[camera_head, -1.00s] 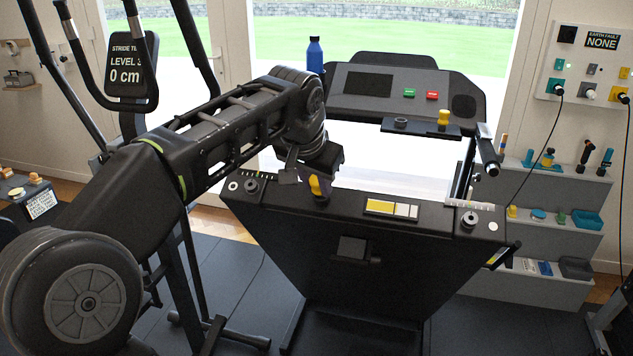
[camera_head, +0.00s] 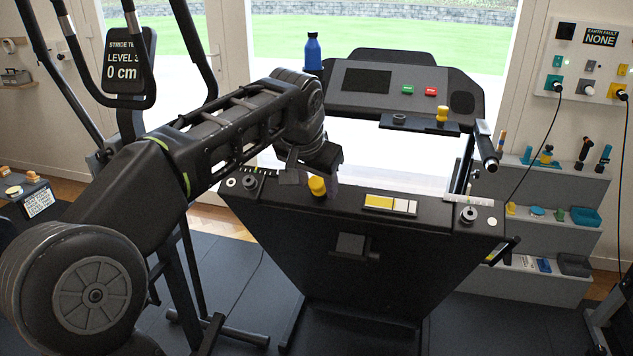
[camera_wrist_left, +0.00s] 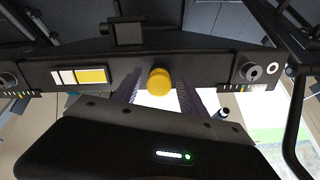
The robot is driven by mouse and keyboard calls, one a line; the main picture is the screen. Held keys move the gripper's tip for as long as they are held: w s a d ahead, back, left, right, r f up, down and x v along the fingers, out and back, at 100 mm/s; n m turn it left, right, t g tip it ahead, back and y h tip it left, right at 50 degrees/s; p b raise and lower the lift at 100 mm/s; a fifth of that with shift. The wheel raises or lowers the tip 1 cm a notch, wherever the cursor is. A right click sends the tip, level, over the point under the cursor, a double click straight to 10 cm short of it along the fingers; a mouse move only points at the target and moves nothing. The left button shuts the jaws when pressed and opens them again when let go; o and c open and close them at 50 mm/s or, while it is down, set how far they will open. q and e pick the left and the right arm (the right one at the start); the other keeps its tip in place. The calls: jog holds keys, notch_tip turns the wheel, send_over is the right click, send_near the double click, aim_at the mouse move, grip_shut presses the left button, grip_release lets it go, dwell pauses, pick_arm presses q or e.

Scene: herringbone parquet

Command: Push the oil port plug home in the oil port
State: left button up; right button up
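The oil port under the plug is hidden, and how deep the plug sits cannot be told. My right gripper is not in view.
Grey round fittings sit on the beam at left (camera_head: 250,183) and right (camera_head: 468,214), with a yellow-white label (camera_head: 390,204) between. Behind are a console (camera_head: 385,85), another yellow knob (camera_head: 442,114) and a blue bottle (camera_head: 312,52). Stepped shelves (camera_head: 540,225) stand at right.

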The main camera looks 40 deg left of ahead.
pick_arm(q)
jog(key=v, duration=0.7)
jog(key=shift+s+r, duration=0.2)
jog(key=shift+r, duration=0.15)
dwell(0.9)
